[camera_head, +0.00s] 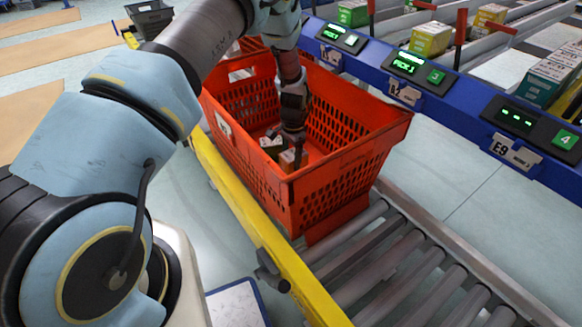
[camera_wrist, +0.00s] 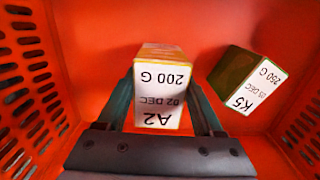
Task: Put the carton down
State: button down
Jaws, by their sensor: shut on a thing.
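My gripper (camera_wrist: 162,108) is shut on a small carton (camera_wrist: 162,78) marked "A2", "02 DEC" and "200 G", with a white face and a yellowish top edge. The carton is between the two fingers, inside an orange tote (camera_head: 340,165). In the head view my gripper (camera_head: 293,148) reaches down into this tote, and the held carton is partly hidden by the fingers and tote wall. I cannot tell whether the carton touches the tote floor. A second carton (camera_wrist: 246,80), marked "K5" and "250 G", lies in the tote to the right of the held one, apart from it.
The tote stands on a roller conveyor (camera_head: 400,270) with a yellow side rail (camera_head: 255,225). Behind it is a blue rail (camera_head: 450,90) with lit pick displays, and cartons (camera_head: 430,38) stand on lanes beyond. The tote's perforated walls surround my gripper closely.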

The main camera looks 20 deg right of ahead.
jog(key=shift+f, duration=1.7)
jog(key=shift+f, duration=0.15)
jog(key=shift+f+b, duration=0.25)
jog(key=shift+b, duration=0.1)
jog(key=shift+c, duration=0.2)
grip_release()
jog(key=shift+r, duration=0.1)
jog(key=r, duration=0.8)
jog(key=r+p, duration=0.1)
jog(key=r, duration=0.3)
jog(key=shift+d+r, duration=0.25)
jog(key=shift+r, duration=0.05)
